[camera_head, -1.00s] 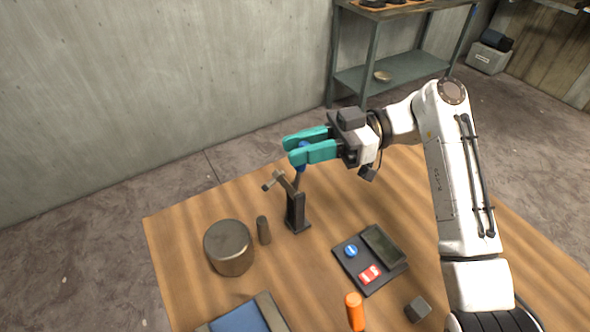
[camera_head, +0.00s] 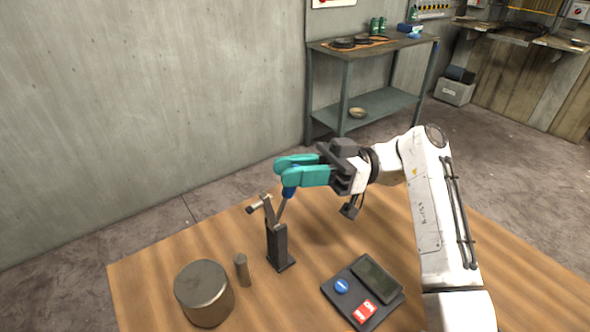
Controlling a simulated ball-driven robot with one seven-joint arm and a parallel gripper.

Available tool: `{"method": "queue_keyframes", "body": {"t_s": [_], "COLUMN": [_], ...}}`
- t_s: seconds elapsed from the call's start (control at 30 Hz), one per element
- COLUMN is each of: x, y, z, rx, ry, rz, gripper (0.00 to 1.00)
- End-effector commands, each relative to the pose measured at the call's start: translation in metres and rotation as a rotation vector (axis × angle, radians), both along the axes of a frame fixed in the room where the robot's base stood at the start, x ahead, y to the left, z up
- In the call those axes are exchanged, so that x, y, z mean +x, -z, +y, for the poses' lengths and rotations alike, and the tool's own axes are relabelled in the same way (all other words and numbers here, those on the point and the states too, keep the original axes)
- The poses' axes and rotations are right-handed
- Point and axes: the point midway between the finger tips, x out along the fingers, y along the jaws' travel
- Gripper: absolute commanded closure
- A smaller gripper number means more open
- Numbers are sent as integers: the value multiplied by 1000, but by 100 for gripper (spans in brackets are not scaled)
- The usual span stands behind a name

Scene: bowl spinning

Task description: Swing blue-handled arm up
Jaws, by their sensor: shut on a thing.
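The arm with the blue handle (camera_head: 289,192) is on a dark upright stand (camera_head: 277,246) on the wooden table. Its thin grey rod (camera_head: 280,211) slants up and to the right from the top of the stand to the handle. A short crosspiece (camera_head: 259,204) sticks out at the stand's upper left. My gripper (camera_head: 284,173), with teal fingers, is shut on the blue handle from the right. The fingers hide the top of the handle.
On the wooden table (camera_head: 145,275) stand a metal cylinder (camera_head: 204,293) and a small dark peg (camera_head: 242,269) left of the stand. A control box (camera_head: 363,291) with blue and red buttons lies to the right. A metal shelf (camera_head: 375,105) stands behind.

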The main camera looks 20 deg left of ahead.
Motion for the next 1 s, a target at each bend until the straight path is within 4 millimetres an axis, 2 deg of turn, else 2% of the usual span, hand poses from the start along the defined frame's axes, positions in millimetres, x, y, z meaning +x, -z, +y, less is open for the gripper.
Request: {"method": "queue_keyframes", "body": {"t_s": [0.03,0.07,0.23,0.5,0.63,1.0], "x": [1,1,1,1,7,46], "y": [3,3,3,2,4,20], "z": [-1,-1,-1,-1,-8,-60], "rx": [-3,-3,-2,-1,-1,-2], "ry": [4,4,3,3,5,6], "rz": [5,5,3,1,2,3], "gripper": [100,73,57,56,56,56]}}
